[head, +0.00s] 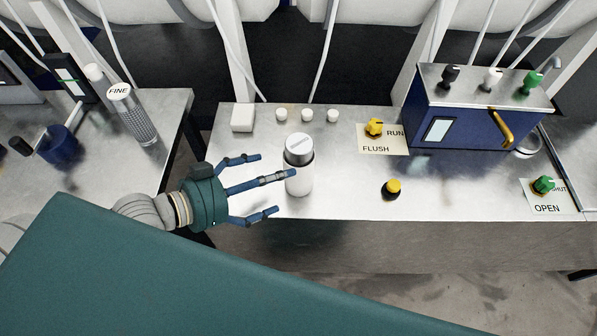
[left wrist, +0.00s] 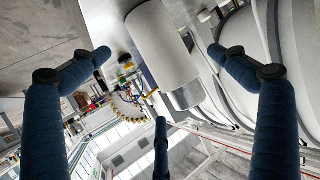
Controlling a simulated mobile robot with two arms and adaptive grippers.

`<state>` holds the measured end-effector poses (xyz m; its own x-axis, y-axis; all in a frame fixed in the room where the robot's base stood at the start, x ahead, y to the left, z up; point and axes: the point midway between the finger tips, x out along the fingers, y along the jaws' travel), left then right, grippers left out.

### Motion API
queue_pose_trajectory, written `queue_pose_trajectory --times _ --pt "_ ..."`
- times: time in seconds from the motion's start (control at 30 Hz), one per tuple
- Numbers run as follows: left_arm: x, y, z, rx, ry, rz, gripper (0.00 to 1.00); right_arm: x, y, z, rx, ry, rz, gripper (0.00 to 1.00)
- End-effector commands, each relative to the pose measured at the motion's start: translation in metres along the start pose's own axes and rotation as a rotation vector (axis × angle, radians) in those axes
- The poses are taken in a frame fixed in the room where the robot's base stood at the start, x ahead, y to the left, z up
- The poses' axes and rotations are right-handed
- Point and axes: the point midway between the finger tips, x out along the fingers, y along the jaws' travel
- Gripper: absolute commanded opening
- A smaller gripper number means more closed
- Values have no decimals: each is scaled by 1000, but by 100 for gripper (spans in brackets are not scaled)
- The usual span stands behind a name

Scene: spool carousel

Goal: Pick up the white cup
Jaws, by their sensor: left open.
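The white cup (head: 299,184) is a white cylinder with a silver upper part. It stands upright on the metal worktop (head: 345,195) near its front edge. My left gripper (head: 262,186) is open and comes at the cup from the left. One finger overlaps the cup in the head view; I cannot tell if it touches. In the left wrist view the cup (left wrist: 162,45) shows between the spread blue fingers (left wrist: 162,95), its silver part pointing down in the picture. My right gripper is not in view.
Behind the cup are several white knobs (head: 307,115) and a white block (head: 243,118). To the right are a yellow-black button (head: 391,189), a yellow knob (head: 374,128) and a blue machine (head: 470,115). A grinder marked FINE (head: 134,115) stands left, across a gap.

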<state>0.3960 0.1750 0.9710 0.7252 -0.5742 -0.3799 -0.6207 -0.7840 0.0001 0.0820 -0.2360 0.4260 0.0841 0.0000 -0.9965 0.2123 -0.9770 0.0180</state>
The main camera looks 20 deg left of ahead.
Motion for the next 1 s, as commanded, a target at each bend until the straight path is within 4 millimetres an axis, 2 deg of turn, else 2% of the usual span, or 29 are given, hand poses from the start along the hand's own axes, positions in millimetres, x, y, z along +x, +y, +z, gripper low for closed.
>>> queue_pose_trajectory --times 0.13,0.37,0.7,1.0 --pt "12 0 -1 0 2 0 97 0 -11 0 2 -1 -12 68" --pt "23 0 -2 0 3 1 97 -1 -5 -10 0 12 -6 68" --pt "64 2 1 0 2 1 97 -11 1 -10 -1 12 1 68" --pt "68 3 3 2 -1 3 97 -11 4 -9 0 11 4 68"
